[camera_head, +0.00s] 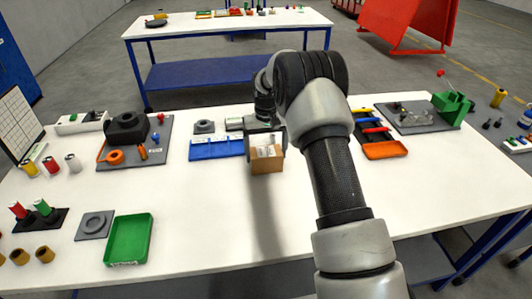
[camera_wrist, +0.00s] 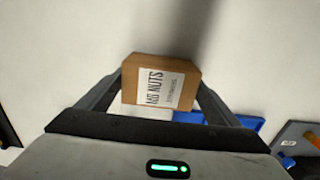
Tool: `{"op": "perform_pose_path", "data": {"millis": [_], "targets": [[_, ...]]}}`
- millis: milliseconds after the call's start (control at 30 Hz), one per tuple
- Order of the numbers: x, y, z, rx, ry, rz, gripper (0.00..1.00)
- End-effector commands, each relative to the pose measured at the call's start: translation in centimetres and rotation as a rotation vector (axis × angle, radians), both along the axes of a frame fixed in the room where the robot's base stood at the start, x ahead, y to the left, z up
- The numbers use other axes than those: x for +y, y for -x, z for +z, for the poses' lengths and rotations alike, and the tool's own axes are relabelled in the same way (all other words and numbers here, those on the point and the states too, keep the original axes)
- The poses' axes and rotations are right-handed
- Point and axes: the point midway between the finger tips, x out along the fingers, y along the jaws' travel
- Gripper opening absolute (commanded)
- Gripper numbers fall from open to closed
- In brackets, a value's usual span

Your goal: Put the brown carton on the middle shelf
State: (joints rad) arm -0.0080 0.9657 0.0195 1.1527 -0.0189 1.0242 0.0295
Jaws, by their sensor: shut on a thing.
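The brown carton (camera_head: 267,163) is a small box with a white label. In the wrist view the carton (camera_wrist: 158,82) sits between the two fingers, and its label reads something like "M8 NUTS". My gripper (camera_head: 266,142) is shut on the carton over the middle of the white table. In the wrist view my gripper (camera_wrist: 160,95) has one finger on each side of the box. I cannot tell for sure whether the carton touches the table. No shelf unit that I can clearly pick out as the middle shelf shows in either view.
A blue tray (camera_head: 215,149) lies just left of the carton. A green tray (camera_head: 129,239) is at the front left, and an orange tray (camera_head: 385,150) is to the right. Grey fixture plates with parts stand on both sides. The front middle of the white table (camera_head: 220,220) is clear.

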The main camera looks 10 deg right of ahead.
Motion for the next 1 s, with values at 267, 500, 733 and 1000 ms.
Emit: {"op": "perform_pose_path", "data": {"millis": [267,500,733,1000], "targets": [[0.0,-0.1,-0.1,-0.003,0.0,0.0,0.51],[0.0,0.0,-0.4,-0.001,0.0,0.0,1.0],[0.0,-0.1,0.1,-0.002,0.0,0.0,1.0],[0.0,-0.2,4.7,-0.007,0.0,0.0,1.0]]}}
